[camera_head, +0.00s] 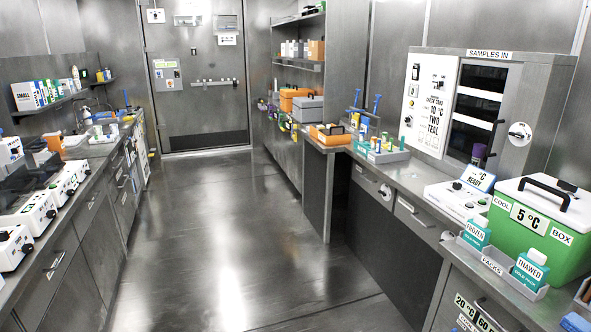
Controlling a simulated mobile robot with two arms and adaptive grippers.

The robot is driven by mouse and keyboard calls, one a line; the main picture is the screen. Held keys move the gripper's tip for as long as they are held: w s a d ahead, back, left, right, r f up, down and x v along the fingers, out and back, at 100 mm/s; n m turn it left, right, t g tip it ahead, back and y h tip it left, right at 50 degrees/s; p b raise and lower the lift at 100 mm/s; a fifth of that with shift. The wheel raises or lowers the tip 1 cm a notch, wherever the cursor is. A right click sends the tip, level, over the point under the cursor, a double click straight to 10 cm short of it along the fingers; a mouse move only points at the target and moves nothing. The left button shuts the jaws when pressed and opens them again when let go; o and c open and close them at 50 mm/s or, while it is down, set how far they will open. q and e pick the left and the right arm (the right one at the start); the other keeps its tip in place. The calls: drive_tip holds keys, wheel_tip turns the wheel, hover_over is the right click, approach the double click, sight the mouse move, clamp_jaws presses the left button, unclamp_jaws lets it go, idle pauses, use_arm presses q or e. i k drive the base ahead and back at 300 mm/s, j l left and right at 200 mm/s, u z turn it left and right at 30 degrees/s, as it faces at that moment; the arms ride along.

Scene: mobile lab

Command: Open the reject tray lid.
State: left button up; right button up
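No tray marked as reject can be made out, and I cannot tell which object, if any, is the reject tray or its lid. An orange tray-like item with a dark piece on it (331,135) sits at the far end of the right counter; its label is not readable. An orange case (293,99) and a grey case with a handle (308,108) stand beyond it on the right side. Neither my left nor my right gripper shows in the head view.
The right counter holds a green cool box with a white lid (540,240), a rack of packs (493,262) and a "SAMPLES IN" cabinet (520,90). Instruments (38,212) line the left counter (85,185). The floor aisle (225,230) is clear to the door (200,125).

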sight(334, 131)
drive_tip(key=i, duration=2.45)
drive_tip(key=j+u, duration=0.05)
drive_tip(key=j, duration=0.1)
